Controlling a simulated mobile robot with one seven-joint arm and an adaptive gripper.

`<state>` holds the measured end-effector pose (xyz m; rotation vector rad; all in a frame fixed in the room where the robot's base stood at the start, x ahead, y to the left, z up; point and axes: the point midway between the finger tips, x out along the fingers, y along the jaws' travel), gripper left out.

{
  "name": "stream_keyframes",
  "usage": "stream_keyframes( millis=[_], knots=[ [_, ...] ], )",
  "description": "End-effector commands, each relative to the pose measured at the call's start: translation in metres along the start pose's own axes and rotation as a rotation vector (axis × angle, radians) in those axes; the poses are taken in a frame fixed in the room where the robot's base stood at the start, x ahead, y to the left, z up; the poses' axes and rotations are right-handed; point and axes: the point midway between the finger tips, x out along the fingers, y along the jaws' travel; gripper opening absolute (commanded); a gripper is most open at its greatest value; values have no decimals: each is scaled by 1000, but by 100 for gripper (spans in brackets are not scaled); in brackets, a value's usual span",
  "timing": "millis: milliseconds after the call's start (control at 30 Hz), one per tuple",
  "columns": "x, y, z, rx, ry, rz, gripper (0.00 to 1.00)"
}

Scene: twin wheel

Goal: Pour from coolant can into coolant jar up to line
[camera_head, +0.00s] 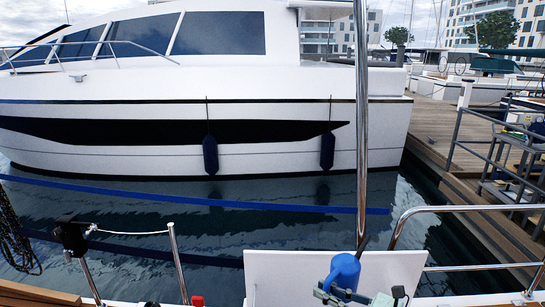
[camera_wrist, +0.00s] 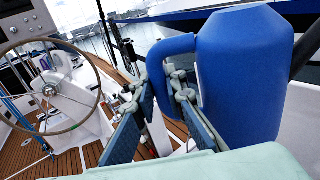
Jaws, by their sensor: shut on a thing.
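A blue can (camera_head: 343,272) with a loop handle, which I take to be the coolant can, shows at the bottom of the head view in front of a white panel. In the wrist view the blue can (camera_wrist: 245,75) is large at the right and looks roughly upright. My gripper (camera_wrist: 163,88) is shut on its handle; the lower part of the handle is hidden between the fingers. In the head view my gripper (camera_head: 336,291) is partly cut off by the bottom edge. I cannot make out the coolant jar or its line in either view.
A white panel (camera_head: 290,276) stands behind the can, and a steel pole (camera_head: 362,120) rises beside it. Steel rails (camera_head: 470,209) run at the right. The wrist view shows a steering wheel (camera_wrist: 92,80) and wooden deck (camera_wrist: 60,165) at left. Water and a white yacht lie beyond.

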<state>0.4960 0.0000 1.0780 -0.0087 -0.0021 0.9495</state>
Motion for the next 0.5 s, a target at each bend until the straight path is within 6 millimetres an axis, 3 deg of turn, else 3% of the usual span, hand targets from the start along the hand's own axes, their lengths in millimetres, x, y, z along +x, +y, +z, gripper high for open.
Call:
stream_keyframes(
  millis=[500],
  knots=[
    [0,0,52,-4,-1,1,0]
  ],
)
